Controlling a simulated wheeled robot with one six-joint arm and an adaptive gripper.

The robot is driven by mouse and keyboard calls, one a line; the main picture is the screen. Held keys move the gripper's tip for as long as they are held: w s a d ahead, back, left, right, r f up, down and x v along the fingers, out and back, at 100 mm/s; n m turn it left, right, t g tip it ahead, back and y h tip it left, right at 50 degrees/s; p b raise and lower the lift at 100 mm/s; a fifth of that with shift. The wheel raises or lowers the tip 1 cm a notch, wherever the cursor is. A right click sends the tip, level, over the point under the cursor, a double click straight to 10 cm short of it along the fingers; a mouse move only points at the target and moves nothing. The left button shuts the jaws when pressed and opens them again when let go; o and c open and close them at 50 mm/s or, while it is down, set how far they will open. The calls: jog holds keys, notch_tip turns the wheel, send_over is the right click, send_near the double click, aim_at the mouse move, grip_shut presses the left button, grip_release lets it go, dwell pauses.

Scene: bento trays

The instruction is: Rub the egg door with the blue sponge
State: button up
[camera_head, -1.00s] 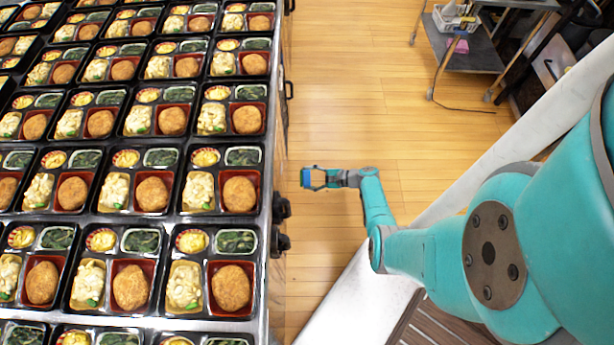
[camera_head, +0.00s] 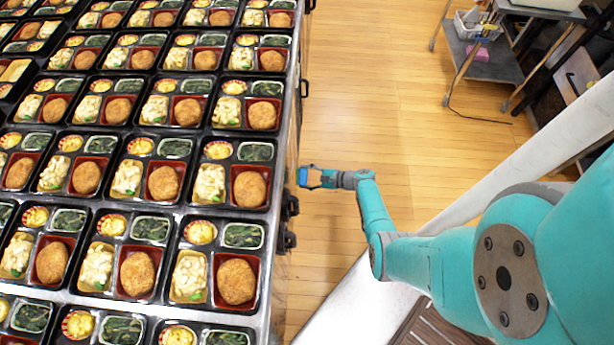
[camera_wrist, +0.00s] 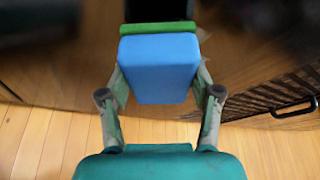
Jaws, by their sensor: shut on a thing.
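My gripper (camera_head: 313,178) is shut on the blue sponge (camera_head: 303,177), off the right side of the long counter. In the wrist view the blue sponge (camera_wrist: 160,68) sits between the fingers of my gripper (camera_wrist: 160,88), with a green layer along its far edge. In the head view the sponge is close beside the counter's front; I cannot tell whether it touches. The counter front (camera_head: 297,128) is seen nearly edge-on with black handles. In the wrist view brown wooden fronts (camera_wrist: 262,100) lie beyond the sponge. I cannot tell which one is the egg door.
The counter is covered with bento trays (camera_head: 214,290) holding several foods. A black handle (camera_wrist: 293,108) sticks out at right in the wrist view. A grey trolley (camera_head: 485,62) with a pink item (camera_head: 477,52) stands at the upper right. The wooden floor (camera_head: 365,90) between is clear.

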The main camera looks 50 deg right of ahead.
jog(key=shift+w+a, duration=0.55)
jog(key=shift+w, duration=0.25)
dwell(0.7)
jog(key=shift+d, duration=0.1)
jog(key=shift+w+d, duration=1)
jog(key=shift+d, duration=0.3)
jog(key=shift+w+d, duration=1.25)
jog(key=shift+d, duration=0.2)
jog(key=shift+s+a, duration=0.75)
jog(key=shift+a, duration=0.25)
jog(key=shift+s+a, duration=0.8)
jog(key=shift+a, duration=0.2)
jog(key=shift+s+a, duration=0.75)
jog(key=shift+a, duration=0.25)
jog(key=s+d, duration=0.4)
jog(key=shift+s, duration=0.35)
